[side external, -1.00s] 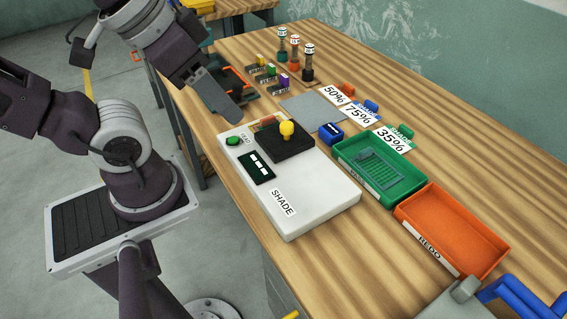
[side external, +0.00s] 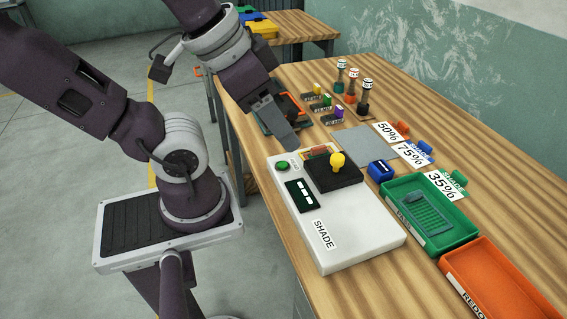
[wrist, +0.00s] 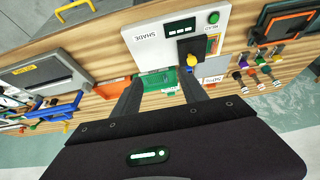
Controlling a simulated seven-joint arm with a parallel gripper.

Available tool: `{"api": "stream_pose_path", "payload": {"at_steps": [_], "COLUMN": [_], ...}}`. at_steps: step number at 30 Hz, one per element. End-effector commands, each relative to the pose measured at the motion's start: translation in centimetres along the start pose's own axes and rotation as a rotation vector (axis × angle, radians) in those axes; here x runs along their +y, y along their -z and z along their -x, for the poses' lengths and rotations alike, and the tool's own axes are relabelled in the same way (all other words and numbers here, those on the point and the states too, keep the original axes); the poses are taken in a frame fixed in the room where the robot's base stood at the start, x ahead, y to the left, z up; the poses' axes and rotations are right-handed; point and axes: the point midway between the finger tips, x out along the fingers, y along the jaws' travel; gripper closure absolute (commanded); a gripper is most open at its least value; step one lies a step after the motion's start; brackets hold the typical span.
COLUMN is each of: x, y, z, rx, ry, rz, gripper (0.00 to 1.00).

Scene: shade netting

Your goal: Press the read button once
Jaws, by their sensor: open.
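The read button is a small round green button (side external: 282,165) at the far left corner of the white SHADE box (side external: 365,240). It also shows in the wrist view (wrist: 213,17), at the top beside its label. My gripper (side external: 287,143) is just above and behind the button in the side view, seemingly apart from it. In the wrist view my gripper (wrist: 158,88) is open and empty, its two fingers spread. The box also carries a dark display (side external: 301,195) with white marks and a black block (side external: 335,175) with a yellow knob (side external: 338,160).
A green tray (side external: 455,236) holding a piece of netting and an orange tray (side external: 495,285) stand right of the box. A blue block (side external: 380,171), a grey mat (side external: 352,139) and percentage cards (side external: 412,154) lie behind. Several small stamps and tags stand farther back.

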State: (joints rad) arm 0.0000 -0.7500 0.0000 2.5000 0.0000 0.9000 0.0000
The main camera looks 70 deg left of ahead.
Motion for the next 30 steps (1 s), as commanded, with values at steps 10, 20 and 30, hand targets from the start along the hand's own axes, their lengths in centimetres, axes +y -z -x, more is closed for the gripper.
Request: {"api": "stream_pose_path", "payload": {"at_steps": [10,20,30], "x": [0.00,0.00,0.00], "y": [0.00,0.00,0.00], "z": [0.00,0.00,0.00], "rx": [0.000,0.000,0.000], "ry": [0.000,0.000,0.000], "rz": [0.000,0.000,0.000], "gripper": [1.00,1.00,1.00]}}
